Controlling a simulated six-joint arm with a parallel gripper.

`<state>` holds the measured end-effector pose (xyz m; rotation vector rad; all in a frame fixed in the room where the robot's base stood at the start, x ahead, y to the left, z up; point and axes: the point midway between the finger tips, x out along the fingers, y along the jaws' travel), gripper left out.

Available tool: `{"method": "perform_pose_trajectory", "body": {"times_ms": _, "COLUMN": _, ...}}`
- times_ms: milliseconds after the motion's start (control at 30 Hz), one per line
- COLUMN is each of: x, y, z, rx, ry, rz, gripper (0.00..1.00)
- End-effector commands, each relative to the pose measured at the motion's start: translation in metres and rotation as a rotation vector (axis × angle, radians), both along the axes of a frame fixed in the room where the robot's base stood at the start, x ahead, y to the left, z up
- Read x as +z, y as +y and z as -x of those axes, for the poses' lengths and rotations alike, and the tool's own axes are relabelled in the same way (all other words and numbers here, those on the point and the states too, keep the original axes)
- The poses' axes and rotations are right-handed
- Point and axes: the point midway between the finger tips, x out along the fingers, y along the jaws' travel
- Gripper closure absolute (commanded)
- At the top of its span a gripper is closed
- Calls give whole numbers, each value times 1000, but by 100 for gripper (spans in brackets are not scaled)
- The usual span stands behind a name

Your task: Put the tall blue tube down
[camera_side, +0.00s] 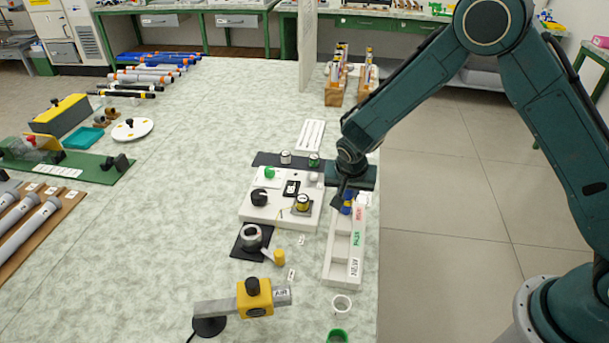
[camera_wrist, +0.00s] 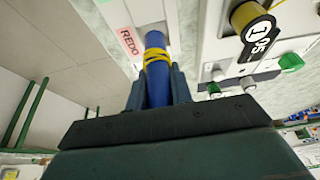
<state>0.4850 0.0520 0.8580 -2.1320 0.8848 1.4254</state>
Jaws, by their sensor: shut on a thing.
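My gripper (camera_side: 347,194) is shut on a blue tube (camera_side: 347,208), beside the far end of a white tray (camera_side: 332,278). In the wrist view, the blue tube (camera_wrist: 156,92) with yellow bands around it stands between the two fingers (camera_wrist: 157,85). The tray has a red REDO label (camera_wrist: 130,42) beside the tube, and a green and a black label nearer the front in the side view. The tube's lower end is mostly hidden, so I cannot tell whether it touches the tray floor.
A white panel with knobs (camera_side: 258,210) stands close left of the tray. A grey cup-like fixture (camera_side: 251,238) and a yellow-blocked stand (camera_side: 254,297) are nearer the front. Wooden racks (camera_side: 334,94) stand behind. The table's right edge is close to the tray; the left middle is clear.

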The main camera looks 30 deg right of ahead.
Motion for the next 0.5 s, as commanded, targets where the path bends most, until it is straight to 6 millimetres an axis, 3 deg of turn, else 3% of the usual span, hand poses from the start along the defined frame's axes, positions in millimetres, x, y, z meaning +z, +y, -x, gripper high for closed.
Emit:
{"method": "perform_pose_trajectory", "body": {"times_ms": 200, "x": -21, "y": 0, "z": 0, "rx": 0, "ry": 0, "rz": 0, "gripper": 100}}
{"method": "perform_pose_trajectory", "body": {"times_ms": 500, "x": -22, "y": 0, "z": 0, "rx": 0, "ry": -1, "rz": 0, "gripper": 100}}
